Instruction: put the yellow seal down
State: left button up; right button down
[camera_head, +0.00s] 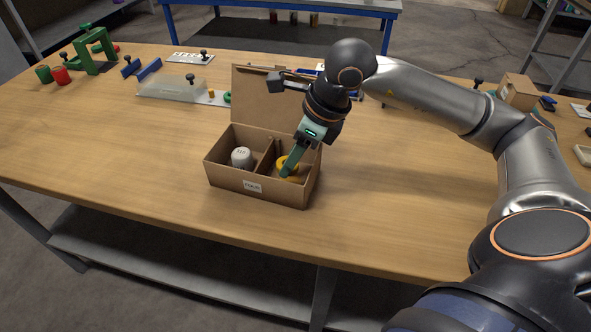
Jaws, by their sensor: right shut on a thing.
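The yellow seal (287,163) is in the right compartment of an open cardboard box (228,181) on the table. My right gripper (287,172) reaches down into that compartment and is shut on the seal. Its green fingers cover part of the seal, and I cannot tell whether the seal touches the box floor. A white cap-like piece (241,157) stands in the left compartment. A divider separates the two. My left gripper is not in view.
The box lid (262,100) stands open at the back. A clear plate (172,88), a green frame (97,50) and red and green cylinders lie at the back left. A small cardboard box (519,92) is at the right. The table front is clear.

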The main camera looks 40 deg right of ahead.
aim_at(298, 167)
jog(key=f, duration=0.3)
jog(key=shift+s+d+f, duration=0.1)
jog(key=shift+d+f, duration=0.15)
jog(key=shift+f, duration=0.1)
jog(key=shift+f+b, duration=0.2)
jog(key=shift+b, duration=0.2)
jog(key=shift+c, duration=1.7)
grip_release()
jog(key=shift+r, duration=0.1)
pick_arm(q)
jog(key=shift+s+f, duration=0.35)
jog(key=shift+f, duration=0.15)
